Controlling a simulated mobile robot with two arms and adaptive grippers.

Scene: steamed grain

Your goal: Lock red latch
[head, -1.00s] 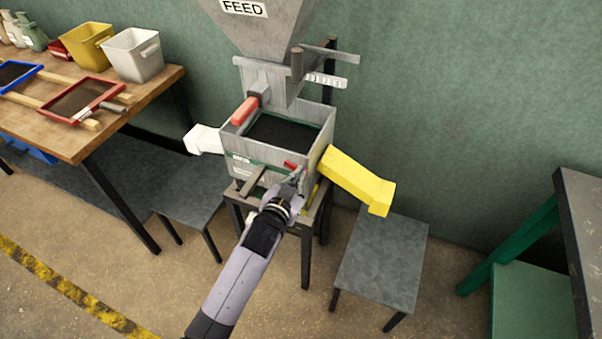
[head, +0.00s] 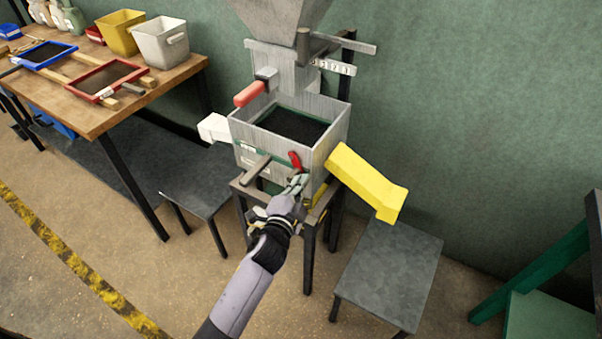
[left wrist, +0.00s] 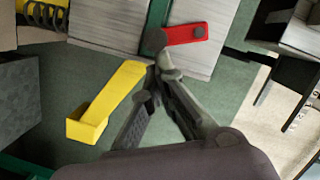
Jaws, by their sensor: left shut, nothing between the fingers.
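The red latch (head: 295,160) is on the front face of the grey box (head: 240,133) under the feed hopper, near its right corner, and stands nearly upright. In the left wrist view the red latch (left wrist: 188,34) is a short red bar with a dark round knob at one end. My left gripper (head: 299,181) is shut and empty, just below the latch. In the left wrist view its fingertips (left wrist: 160,62) are close to the knob end; I cannot tell whether they touch it. My right gripper is not in view.
A yellow chute (head: 365,182) sticks out at the box's right, above a grey low table (head: 390,265). A red-handled lever (head: 250,93) is above the box's left side. A white spout (head: 214,128) is at the left. A wooden table (head: 90,115) holds framed screens and bins.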

